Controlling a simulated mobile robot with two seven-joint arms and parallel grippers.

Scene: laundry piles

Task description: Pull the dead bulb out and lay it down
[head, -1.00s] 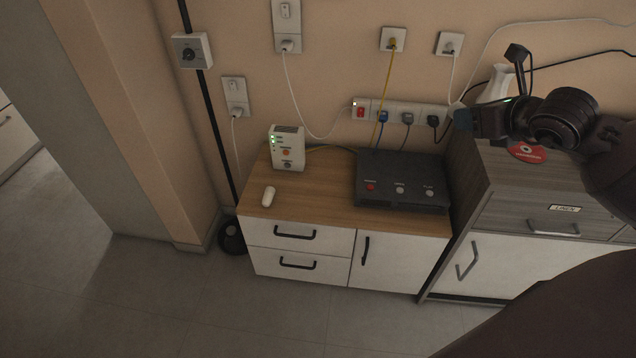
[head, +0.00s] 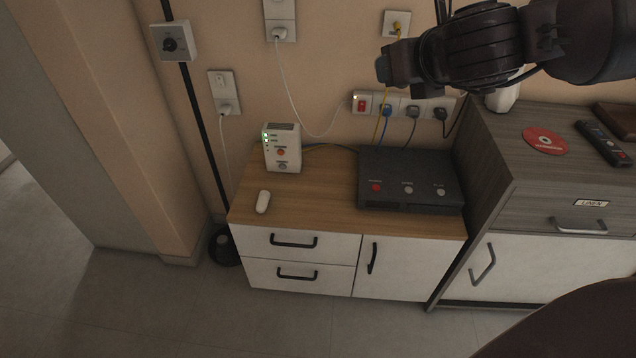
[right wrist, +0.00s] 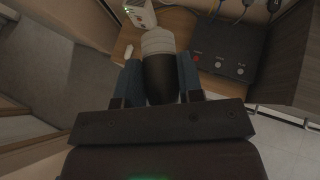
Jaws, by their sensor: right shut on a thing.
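My right gripper (right wrist: 158,85) is shut on the bulb (right wrist: 159,76), which has a dark body and a pale grey, ridged end pointing away from the gripper. The bulb lies between the two bluish fingers in the right wrist view, clear of the cabinet top below. In the head view my right gripper (head: 387,66) is at the upper right, in front of the wall and above the power strip; the bulb cannot be made out there. No lamp or socket for the bulb can be made out. My left gripper is not in view.
The low wooden cabinet top (head: 310,212) holds a white box with lights (head: 283,148), a small white rounded object (head: 263,202) and a black box (head: 410,180). Its front middle is bare. A taller grey cabinet (head: 490,150) with a red disc (head: 545,141) stands right.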

